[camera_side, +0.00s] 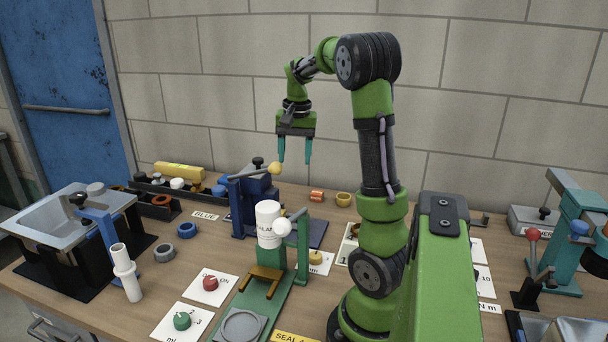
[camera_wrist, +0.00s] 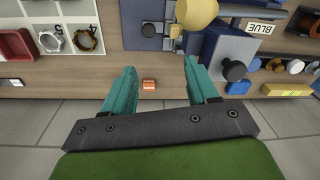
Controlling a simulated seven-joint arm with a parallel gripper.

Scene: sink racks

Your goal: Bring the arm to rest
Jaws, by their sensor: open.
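My gripper (camera_side: 295,150) hangs above the back of the table in the side view, its teal fingers pointing down, apart and empty. My green arm is raised and bent, with the wrist high in front of the block wall. In the wrist view my gripper (camera_wrist: 158,84) shows both fingers spread wide with nothing held between them. A small orange piece (camera_wrist: 149,85) lies on the table beyond the fingers, seen in the gap. It also shows in the side view (camera_side: 317,196), below and to the right of the fingers.
A blue press (camera_side: 258,195) with a yellow-knobbed lever stands just below and left of my gripper. A green stand with a white bottle (camera_side: 268,222) is in front. A sink (camera_side: 75,215) is at left, a teal press (camera_side: 572,235) at right. Air around my gripper is clear.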

